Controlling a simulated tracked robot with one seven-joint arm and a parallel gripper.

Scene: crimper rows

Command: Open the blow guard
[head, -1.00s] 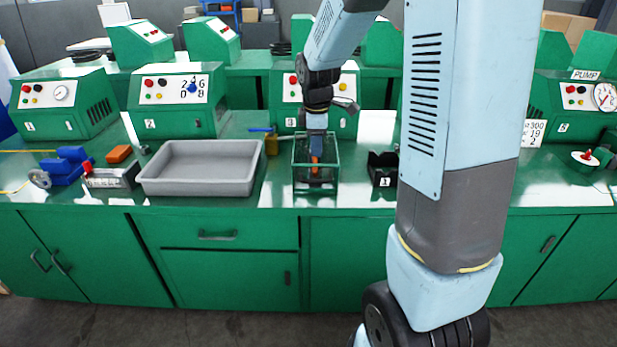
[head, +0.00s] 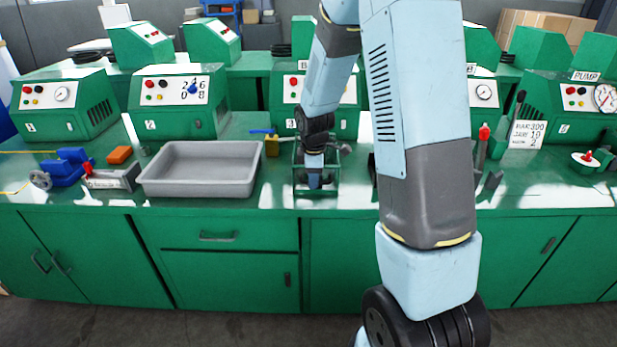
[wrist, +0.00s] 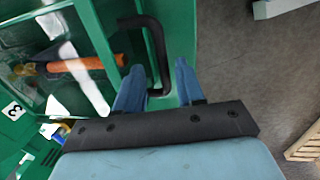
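The blow guard (head: 337,185) is a green-framed box with clear panels at the bench front, before machine 3. It looks closed, and my arm hides much of it in the head view. In the wrist view its clear panel (wrist: 55,35) shows an orange part (wrist: 88,63) behind it. A black bar handle (wrist: 158,50) stands on the guard's green frame. My gripper (wrist: 157,80) is open, with its two blue fingers apart and the near end of the handle between them. I cannot tell whether they touch it. In the head view my gripper (head: 314,181) is low at the guard's front.
A grey tray (head: 200,185) stands left of the guard, with a brass valve with a blue lever (head: 271,146) between them. A red-topped tool (head: 484,135) stands to the right. Cupboard doors and a drawer (head: 230,234) line the bench front.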

